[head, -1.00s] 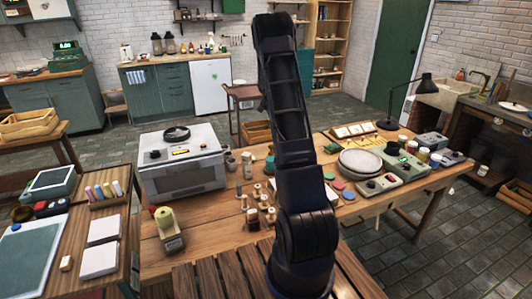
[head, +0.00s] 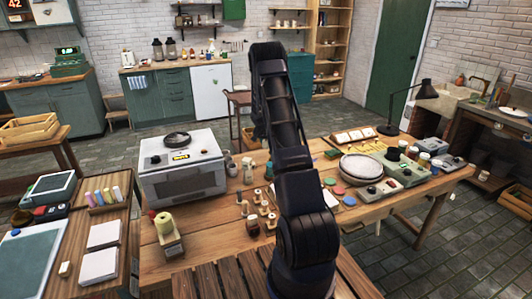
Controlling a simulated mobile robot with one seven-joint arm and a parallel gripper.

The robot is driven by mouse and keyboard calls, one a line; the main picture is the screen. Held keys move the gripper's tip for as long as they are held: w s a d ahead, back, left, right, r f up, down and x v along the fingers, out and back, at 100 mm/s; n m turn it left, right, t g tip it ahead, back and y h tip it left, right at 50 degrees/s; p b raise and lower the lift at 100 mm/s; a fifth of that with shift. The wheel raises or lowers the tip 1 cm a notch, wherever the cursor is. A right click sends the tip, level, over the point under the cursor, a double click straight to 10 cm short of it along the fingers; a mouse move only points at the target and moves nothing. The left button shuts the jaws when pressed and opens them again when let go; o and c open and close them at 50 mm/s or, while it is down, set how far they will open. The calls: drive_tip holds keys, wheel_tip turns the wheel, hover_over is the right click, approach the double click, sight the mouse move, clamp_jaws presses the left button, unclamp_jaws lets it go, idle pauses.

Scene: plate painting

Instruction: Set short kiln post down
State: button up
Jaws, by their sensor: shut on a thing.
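My arm rises through the middle of the head view, and my gripper is not visible, nor is anything it may hold. Several small pale and brown cylindrical pieces (head: 257,197) stand on the wooden worktable (head: 210,240), left of my arm. I cannot tell which of them, if any, is the short kiln post. Part of the table behind my arm is hidden.
A white kiln-like box (head: 185,178) stands on the table's left. A round pale plate (head: 361,167), coloured discs (head: 338,190), small devices (head: 374,192) and a black lamp (head: 424,92) crowd the right.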

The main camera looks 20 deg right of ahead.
sight(265, 148)
drive_tip(key=shift+f, duration=2.9)
drive_tip(key=o, duration=1)
drive_tip(key=shift+f, duration=0.15)
drive_tip(key=s+a+r, duration=0.3)
drive_tip(key=s+r, duration=0.1)
drive_tip(key=r, duration=0.5)
drive_tip(key=s+a+r+n, duration=0.15)
drive_tip(key=s+r, duration=0.25)
drive_tip(key=r, duration=0.5)
drive_tip(key=s+a+r, duration=0.3)
drive_tip(key=s+r, duration=0.1)
drive_tip(key=r, duration=0.4)
drive_tip(key=s+a+r+n+y, duration=0.1)
drive_tip(key=s+a+r, duration=0.2)
drive_tip(key=s+r, duration=0.35)
drive_tip(key=s+a+r+n, duration=0.1)
drive_tip(key=s+a+r, duration=0.2)
drive_tip(key=s+r, duration=0.35)
drive_tip(key=s+a+r+n, duration=0.1)
drive_tip(key=s+a, duration=0.2)
drive_tip(key=s, duration=0.8)
drive_tip(key=s+a+r+n+t+y, duration=0.1)
drive_tip(key=s+a+n, duration=0.1)
drive_tip(key=s, duration=0.9)
drive_tip(key=s+a+r+n+y, duration=0.1)
drive_tip(key=s+a+n, duration=0.1)
drive_tip(key=s, duration=0.9)
drive_tip(key=shift+a+r, duration=0.35)
drive_tip(key=shift+a, duration=0.45)
